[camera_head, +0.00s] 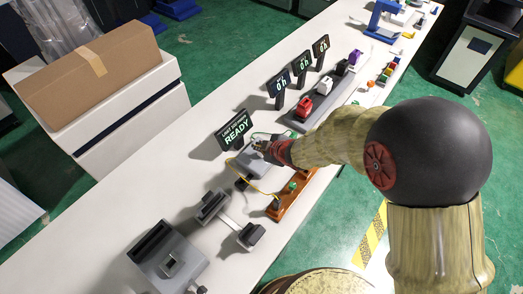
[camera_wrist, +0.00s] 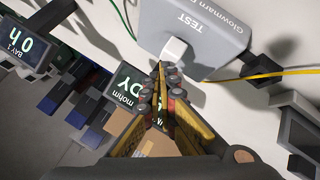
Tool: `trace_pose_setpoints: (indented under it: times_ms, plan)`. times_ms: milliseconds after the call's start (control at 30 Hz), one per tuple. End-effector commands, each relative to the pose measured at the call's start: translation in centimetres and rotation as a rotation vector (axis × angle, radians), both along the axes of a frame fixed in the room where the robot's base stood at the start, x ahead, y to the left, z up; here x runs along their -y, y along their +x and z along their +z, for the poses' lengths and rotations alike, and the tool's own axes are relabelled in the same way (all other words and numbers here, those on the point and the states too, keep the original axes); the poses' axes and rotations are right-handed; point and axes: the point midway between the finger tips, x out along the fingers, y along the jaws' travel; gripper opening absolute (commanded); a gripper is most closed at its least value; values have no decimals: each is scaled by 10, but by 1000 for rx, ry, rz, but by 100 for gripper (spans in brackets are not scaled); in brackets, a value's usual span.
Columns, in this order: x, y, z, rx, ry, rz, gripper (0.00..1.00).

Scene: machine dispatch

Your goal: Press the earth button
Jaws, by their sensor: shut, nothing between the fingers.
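A grey tester box (camera_head: 247,165) stands on the white bench under a dark sign reading READY. In the wrist view the box (camera_wrist: 195,32) is marked TEST beside a pale square button (camera_wrist: 173,50). No button marked earth can be read. My gripper (camera_head: 262,147) is at the box's top in the head view and hides part of it. In the wrist view my gripper (camera_wrist: 159,72) is shut and empty, its fingertips right at the button's edge. I cannot tell whether they touch it.
The READY sign (camera_head: 233,130) stands close behind the box. Yellow and green cables (camera_wrist: 262,77) leave the box. An orange block (camera_head: 290,198) with green tops is in front. A grey rail with red and white items (camera_head: 304,107) lies farther along. Grey devices (camera_head: 168,255) stand nearer.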

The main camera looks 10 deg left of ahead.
Motion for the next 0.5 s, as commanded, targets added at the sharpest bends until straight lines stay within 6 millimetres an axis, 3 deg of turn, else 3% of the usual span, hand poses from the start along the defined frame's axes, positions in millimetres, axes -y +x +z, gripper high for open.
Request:
trace_pose_setpoints:
  times_ms: [500]
  plan:
    - [0, 0, -6, 0, 0, 0, 0]
